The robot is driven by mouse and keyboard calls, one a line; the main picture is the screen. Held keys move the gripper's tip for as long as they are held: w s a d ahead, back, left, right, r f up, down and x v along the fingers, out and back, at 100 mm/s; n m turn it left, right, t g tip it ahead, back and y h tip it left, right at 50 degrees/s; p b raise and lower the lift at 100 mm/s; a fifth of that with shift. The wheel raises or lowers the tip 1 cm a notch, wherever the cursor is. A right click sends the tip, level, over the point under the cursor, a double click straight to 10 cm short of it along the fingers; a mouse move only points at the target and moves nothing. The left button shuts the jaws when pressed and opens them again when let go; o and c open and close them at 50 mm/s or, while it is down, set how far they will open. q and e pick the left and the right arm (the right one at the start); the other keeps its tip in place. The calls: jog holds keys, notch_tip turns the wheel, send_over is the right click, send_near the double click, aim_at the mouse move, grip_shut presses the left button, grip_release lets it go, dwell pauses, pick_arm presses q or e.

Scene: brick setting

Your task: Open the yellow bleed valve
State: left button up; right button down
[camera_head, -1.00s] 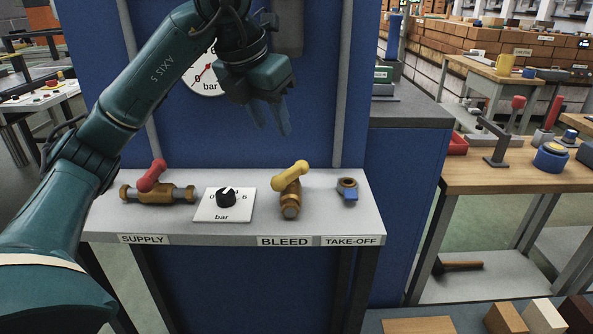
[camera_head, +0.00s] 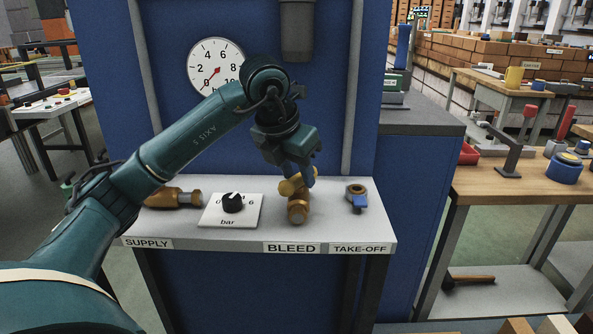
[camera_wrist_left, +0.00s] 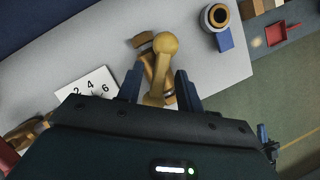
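The yellow bleed valve handle (camera_head: 291,185) sits on a brass body (camera_head: 298,208) behind the BLEED label. My left gripper (camera_head: 303,178) is lowered over it, its fingers pointing down. In the left wrist view the yellow handle (camera_wrist_left: 161,66) lies between the two blue fingers of my left gripper (camera_wrist_left: 160,88). The fingers are apart, with a gap visible on both sides of the handle. In the head view my gripper partly hides the handle. My right gripper is in neither view.
A regulator knob (camera_head: 233,203) stands left of the valve, and a take-off fitting (camera_head: 357,197) with a blue part stands right. The brass supply valve (camera_head: 173,197) is partly hidden by my arm. A pressure gauge (camera_head: 215,66) hangs on the blue panel behind.

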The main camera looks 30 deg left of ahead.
pick_arm(q)
jog(key=shift+c, duration=0.6)
grip_shut()
